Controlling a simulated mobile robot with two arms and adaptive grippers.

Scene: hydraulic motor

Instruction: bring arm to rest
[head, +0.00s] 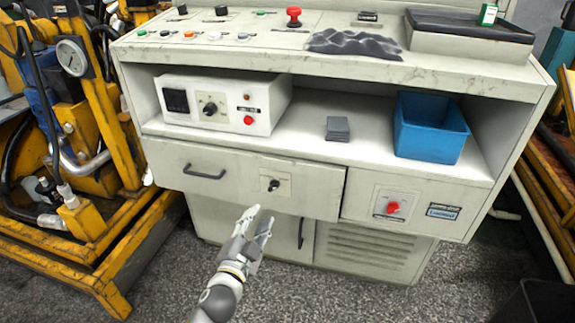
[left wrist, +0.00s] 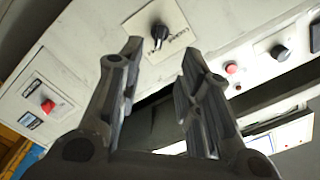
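My left gripper (head: 256,226) is in front of the lower part of the control cabinet (head: 450,80), below the drawer panel with a black rotary knob (head: 273,185). In the left wrist view the two fingers of my left gripper (left wrist: 158,75) stand apart with nothing between them. The black knob (left wrist: 158,36) shows beyond the fingertips there, apart from them. My right gripper is in neither view.
The cabinet shelf holds a white control box (head: 225,103), a small grey stack (head: 338,128) and a blue bin (head: 430,127). A red knob (head: 393,207) is on the lower right panel. Yellow machinery (head: 85,150) stands at the left. Bare floor (head: 350,300) lies in front.

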